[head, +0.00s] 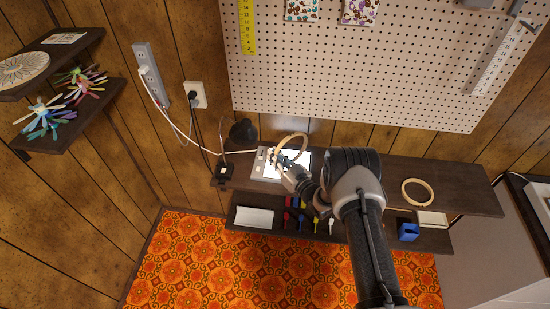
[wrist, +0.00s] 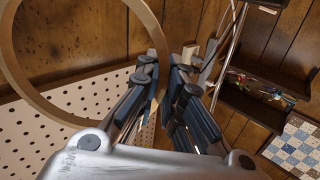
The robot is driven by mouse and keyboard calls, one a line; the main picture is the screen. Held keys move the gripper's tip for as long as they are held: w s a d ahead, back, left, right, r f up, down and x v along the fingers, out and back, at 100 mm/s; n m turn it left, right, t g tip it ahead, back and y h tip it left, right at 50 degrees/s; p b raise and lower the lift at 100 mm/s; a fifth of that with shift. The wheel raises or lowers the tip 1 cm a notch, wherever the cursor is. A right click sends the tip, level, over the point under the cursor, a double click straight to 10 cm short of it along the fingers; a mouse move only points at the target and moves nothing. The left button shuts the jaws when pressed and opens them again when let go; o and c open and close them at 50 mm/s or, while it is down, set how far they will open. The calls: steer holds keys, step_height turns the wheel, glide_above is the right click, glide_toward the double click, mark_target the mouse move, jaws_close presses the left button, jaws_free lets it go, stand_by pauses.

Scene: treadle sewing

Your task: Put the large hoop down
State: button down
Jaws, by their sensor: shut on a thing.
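The large hoop (head: 304,139), a pale wooden ring, is in my gripper (head: 281,160), above the left part of the dark tabletop in the head view. In the wrist view, the large hoop (wrist: 151,22) fills the upper left, and its rim runs between the fingers of my gripper (wrist: 178,75). The fingers are shut on the rim. The ring is tilted, and its top edge is cut off in the wrist view. A second wooden hoop (head: 432,194) lies flat on the right part of the tabletop.
A lit white panel (head: 265,169) lies on the dark tabletop (head: 462,186) below the held hoop. A black lamp (head: 243,131) stands left of it. A blue holder (head: 408,233) and several coloured tools sit on the lower shelf. The tabletop around the second hoop looks clear.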

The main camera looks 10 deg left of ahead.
steer(key=shift+f, duration=0.15)
steer(key=c, duration=2.2)
jaws_free()
steer(key=shift+f, duration=0.1)
steer(key=o, duration=0.5)
